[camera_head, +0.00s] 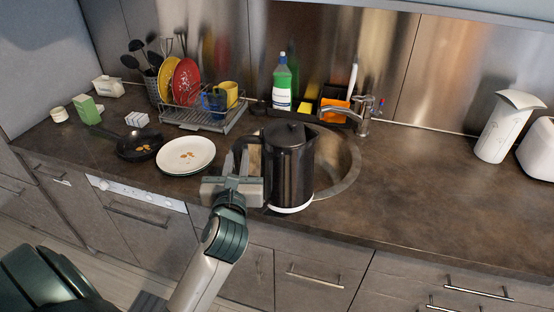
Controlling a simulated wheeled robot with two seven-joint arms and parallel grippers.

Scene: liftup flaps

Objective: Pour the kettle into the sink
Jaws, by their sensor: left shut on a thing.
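A black kettle (290,168) with a white bottom rim appears upright in front of the sink. My right gripper is not in view.
A faucet (364,118) stands behind the sink. A green bottle (282,84) and dish rack (205,118) are at the back. A white plate (186,155) and black pan (139,146) lie left. A white pitcher (503,130) stands right. The counter (430,190) right of the sink is clear.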

